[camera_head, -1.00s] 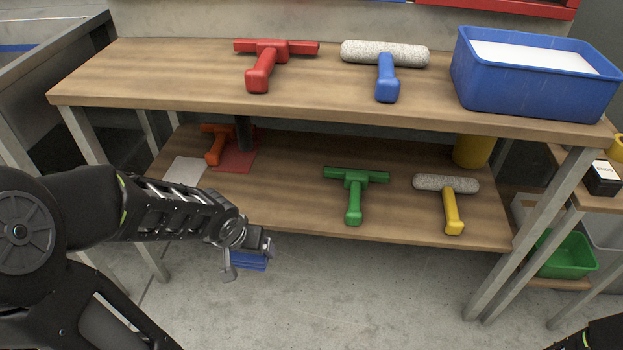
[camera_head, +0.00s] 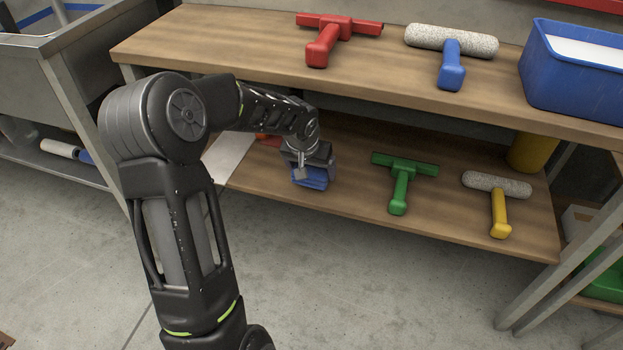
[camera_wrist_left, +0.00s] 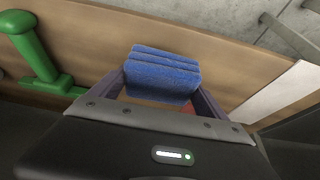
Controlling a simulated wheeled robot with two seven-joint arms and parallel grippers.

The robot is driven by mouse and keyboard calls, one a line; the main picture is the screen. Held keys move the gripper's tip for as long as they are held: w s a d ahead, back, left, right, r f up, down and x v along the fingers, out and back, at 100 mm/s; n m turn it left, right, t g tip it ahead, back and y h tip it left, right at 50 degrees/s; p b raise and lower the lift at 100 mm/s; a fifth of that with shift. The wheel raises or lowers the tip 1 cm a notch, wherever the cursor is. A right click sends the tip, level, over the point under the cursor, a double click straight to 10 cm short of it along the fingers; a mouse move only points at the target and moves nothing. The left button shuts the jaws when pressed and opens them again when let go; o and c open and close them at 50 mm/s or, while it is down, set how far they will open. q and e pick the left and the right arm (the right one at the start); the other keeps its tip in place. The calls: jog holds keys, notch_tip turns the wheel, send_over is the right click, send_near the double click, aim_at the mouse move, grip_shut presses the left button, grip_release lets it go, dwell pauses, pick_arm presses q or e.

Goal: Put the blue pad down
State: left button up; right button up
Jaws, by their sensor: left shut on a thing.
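The blue pad (camera_head: 312,180) is in my left gripper (camera_head: 308,168), at the lower shelf (camera_head: 345,200) of the bench, left of the green tool. In the left wrist view the pad (camera_wrist_left: 162,76) shows as a ribbed blue block between the two fingers of my left gripper (camera_wrist_left: 160,88). A strip of wooden shelf and a sliver of red surface (camera_wrist_left: 160,103) show beyond it. I cannot tell whether the pad touches the shelf. My right gripper is not in view.
A green T-shaped tool (camera_head: 402,178) and a yellow-handled roller (camera_head: 499,205) lie to the right on the lower shelf. A pale sheet (camera_head: 230,155) lies at its left end. The upper top (camera_head: 250,55) overhangs; a red tool (camera_head: 327,40), blue roller (camera_head: 451,60) and blue tub (camera_head: 570,80) stand on it.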

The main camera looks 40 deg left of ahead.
aim_at(311, 179)
pick_arm(q)
jog(key=shift+f+b, duration=0.95)
jog(key=shift+f, duration=0.8)
jog(key=shift+f, duration=0.1)
jog(key=o, duration=1.2)
jog(key=shift+s+r, duration=0.1)
jog(key=shift+r, duration=0.4)
jog(key=p+v, duration=0.4)
jog(key=v, duration=0.7)
jog(key=shift+s+d, duration=0.15)
